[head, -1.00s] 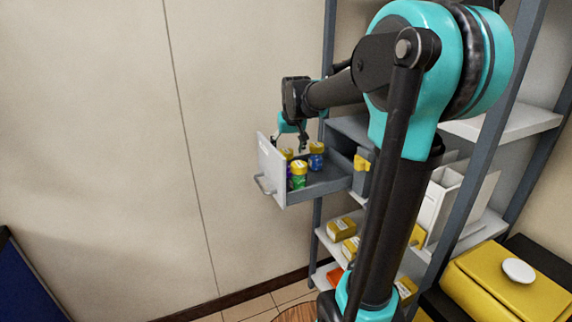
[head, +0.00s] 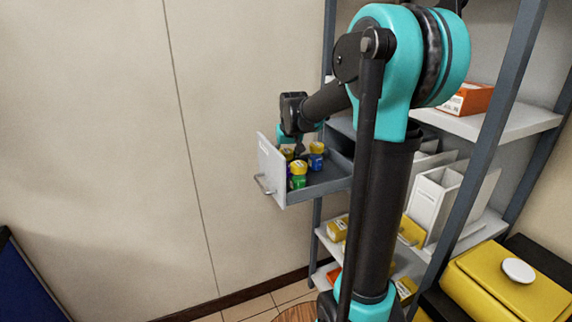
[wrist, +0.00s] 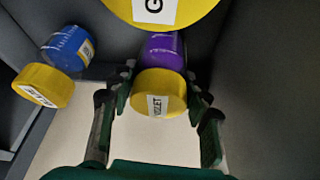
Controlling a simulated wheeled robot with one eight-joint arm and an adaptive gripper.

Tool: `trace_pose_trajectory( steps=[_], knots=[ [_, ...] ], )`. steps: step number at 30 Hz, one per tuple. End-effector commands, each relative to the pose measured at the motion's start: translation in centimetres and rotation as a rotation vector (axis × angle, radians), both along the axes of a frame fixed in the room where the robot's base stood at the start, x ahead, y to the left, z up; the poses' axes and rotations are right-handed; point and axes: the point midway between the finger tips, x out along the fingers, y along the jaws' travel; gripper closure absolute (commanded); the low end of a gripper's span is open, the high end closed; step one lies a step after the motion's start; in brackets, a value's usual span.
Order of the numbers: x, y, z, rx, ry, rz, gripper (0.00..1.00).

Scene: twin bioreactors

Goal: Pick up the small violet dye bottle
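The small violet dye bottle (wrist: 164,50) has a yellow cap with a white label and shows at the centre of the wrist view. My gripper (wrist: 160,85) is open, with one finger on each side of the bottle. I cannot tell whether the fingertips touch it. In the head view my gripper (head: 300,145) reaches down into the open drawer (head: 330,183).
A blue bottle (wrist: 72,46) with a yellow cap stands left of the violet one. A green bottle (head: 298,182) with a yellow cap stands close by; its big cap (wrist: 190,8) cuts the wrist view's top edge. The drawer's white front (head: 271,170) stands close on the left.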

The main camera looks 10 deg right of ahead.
Motion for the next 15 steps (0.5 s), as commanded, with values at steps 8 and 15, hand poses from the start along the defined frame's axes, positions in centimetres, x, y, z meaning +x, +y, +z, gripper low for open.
trace_pose_trajectory(
  steps=[8, 15],
  knots=[
    [0.0, 0.0, 0.02, 0.0, 0.0, 0.0, 0.88],
    [0.0, 0.0, 0.11, 0.0, 0.0, 0.0, 0.88]
  ],
)
